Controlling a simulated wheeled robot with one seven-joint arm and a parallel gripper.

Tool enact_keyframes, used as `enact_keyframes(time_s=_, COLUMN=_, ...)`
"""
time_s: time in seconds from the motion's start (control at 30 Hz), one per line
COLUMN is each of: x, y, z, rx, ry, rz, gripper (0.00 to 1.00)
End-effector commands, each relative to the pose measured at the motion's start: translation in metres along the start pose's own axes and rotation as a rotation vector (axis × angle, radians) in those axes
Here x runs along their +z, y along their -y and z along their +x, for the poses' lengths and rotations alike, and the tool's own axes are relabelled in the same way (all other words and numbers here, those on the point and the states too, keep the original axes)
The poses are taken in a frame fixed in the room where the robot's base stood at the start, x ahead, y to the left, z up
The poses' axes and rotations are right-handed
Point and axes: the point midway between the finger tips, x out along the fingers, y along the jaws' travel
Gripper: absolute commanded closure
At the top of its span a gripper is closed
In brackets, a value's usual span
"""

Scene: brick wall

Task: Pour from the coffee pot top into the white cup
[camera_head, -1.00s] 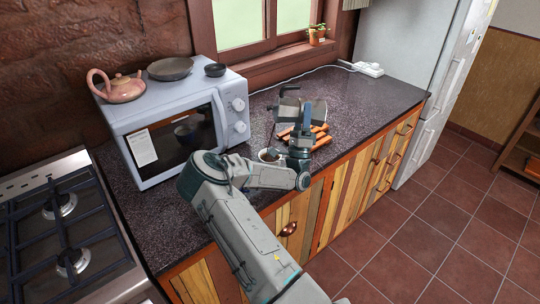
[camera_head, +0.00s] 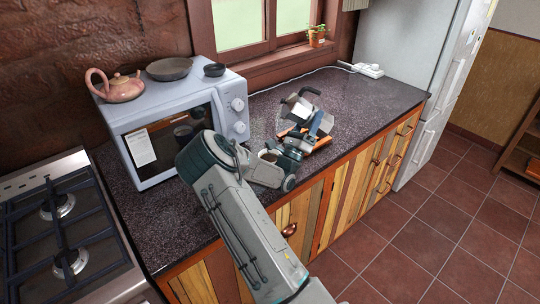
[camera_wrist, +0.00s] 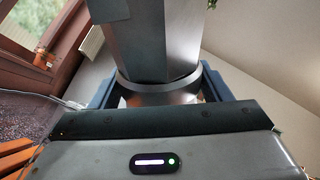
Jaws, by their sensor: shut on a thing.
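The coffee pot top (camera_head: 296,110) is a faceted grey metal vessel with a black handle, tilted above the counter in the head view. It fills the upper middle of the wrist view (camera_wrist: 155,40), between the blue fingers. My gripper (camera_head: 311,124) is shut on it; in the wrist view my gripper (camera_wrist: 155,88) has one finger at each side of the metal body. I cannot see any stream of liquid.
Orange-brown sticks (camera_head: 322,142) lie on the counter below the gripper.

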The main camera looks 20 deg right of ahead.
Motion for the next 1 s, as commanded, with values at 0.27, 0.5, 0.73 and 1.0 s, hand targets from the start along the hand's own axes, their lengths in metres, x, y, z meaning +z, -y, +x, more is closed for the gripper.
enact_keyframes(time_s=0.27, x=-0.009, y=-0.01, z=-0.015, rx=-0.004, ry=-0.194, rz=0.134, gripper=0.62)
enact_keyframes(time_s=0.5, x=-0.024, y=-0.015, z=-0.021, rx=-0.004, ry=-0.352, rz=0.237, gripper=0.62)
enact_keyframes(time_s=0.73, x=-0.032, y=-0.017, z=-0.024, rx=-0.006, ry=-0.411, rz=0.278, gripper=0.62)
enact_keyframes(time_s=1.0, x=-0.052, y=-0.024, z=-0.035, rx=-0.006, ry=-0.584, rz=0.392, gripper=0.62)
